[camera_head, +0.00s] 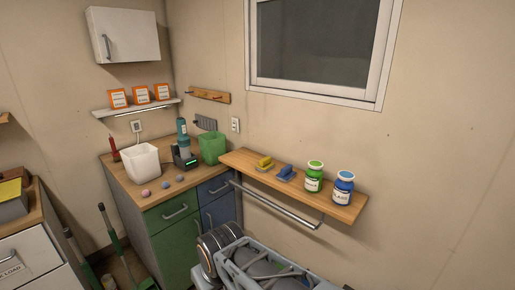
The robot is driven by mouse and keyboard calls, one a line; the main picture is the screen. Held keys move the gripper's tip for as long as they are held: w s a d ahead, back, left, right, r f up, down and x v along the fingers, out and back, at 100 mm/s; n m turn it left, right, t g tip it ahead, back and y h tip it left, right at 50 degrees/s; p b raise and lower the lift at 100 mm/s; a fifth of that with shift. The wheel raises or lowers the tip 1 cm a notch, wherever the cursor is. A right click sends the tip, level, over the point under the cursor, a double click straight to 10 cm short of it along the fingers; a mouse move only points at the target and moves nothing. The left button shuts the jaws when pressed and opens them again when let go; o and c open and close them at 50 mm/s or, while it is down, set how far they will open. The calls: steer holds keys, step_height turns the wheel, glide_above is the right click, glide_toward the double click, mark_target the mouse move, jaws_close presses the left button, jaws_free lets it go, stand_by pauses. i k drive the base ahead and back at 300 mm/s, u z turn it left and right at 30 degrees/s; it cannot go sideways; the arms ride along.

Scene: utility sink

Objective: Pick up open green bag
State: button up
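The green open-topped bag (212,148) stands upright at the back right of the wooden counter (153,192), near the wall corner. Its inside is too small to make out. A teal and dark handheld device (183,139) stands in a dark base just to its left. The base sits close to the bag, and I cannot tell whether they touch. Parts of my own body show at the bottom middle of the picture. I cannot make out my gripper's fingers there, and nothing of mine is near the bag.
A wooden wall shelf (295,186) on the right holds yellow and blue brushes (285,173) and green (314,177) and blue (343,188) jars. A metal rail (276,205) runs below it.

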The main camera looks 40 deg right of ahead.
mark_target(212, 144)
steer(key=z, duration=0.4)
steer(key=i, duration=0.95)
